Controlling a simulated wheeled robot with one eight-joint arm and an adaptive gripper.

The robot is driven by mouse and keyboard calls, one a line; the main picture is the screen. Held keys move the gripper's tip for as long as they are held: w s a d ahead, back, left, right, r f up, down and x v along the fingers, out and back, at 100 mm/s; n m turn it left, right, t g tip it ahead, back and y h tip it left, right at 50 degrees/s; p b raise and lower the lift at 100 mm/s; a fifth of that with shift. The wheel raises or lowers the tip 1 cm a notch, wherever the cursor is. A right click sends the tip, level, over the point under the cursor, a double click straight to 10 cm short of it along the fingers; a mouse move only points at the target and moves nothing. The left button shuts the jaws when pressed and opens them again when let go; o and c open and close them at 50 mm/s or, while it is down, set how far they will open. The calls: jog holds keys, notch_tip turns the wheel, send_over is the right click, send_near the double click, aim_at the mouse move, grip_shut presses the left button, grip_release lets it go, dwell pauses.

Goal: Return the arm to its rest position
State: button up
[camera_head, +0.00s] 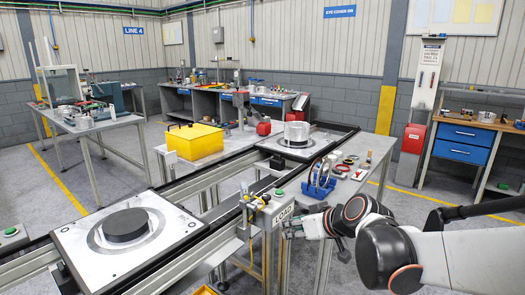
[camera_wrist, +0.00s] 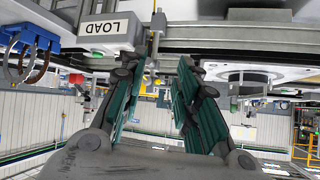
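My arm reaches in from the right in the head view. My gripper (camera_head: 292,226) is beside the LOAD box (camera_head: 283,214) at the front of the conveyor. In the wrist view my gripper (camera_wrist: 163,75) shows two green-padded fingers standing apart with nothing held between them. The LOAD box (camera_wrist: 108,32) is beyond the left finger there, and the picture looks upside down.
A near pallet (camera_head: 75,236) carries a black disc (camera_head: 125,225). A far pallet (camera_head: 272,146) carries a silver cylinder (camera_head: 297,132). A blue ring stand (camera_head: 319,186) and small parts lie on the side table close to my gripper. A yellow box (camera_head: 194,141) stands behind the conveyor.

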jog(key=s+d+m+g+h, duration=0.1)
jog(key=s+d, duration=0.4)
jog(key=s, duration=0.7)
jog(key=s+d+m+h, duration=0.4)
jog(key=s+d+h, duration=0.1)
jog(key=s, duration=0.7)
jog(key=shift+s+d+f+m+g, duration=0.2)
jog(key=shift+d+f+m+g, duration=0.1)
jog(key=shift+d+f+g, duration=0.25)
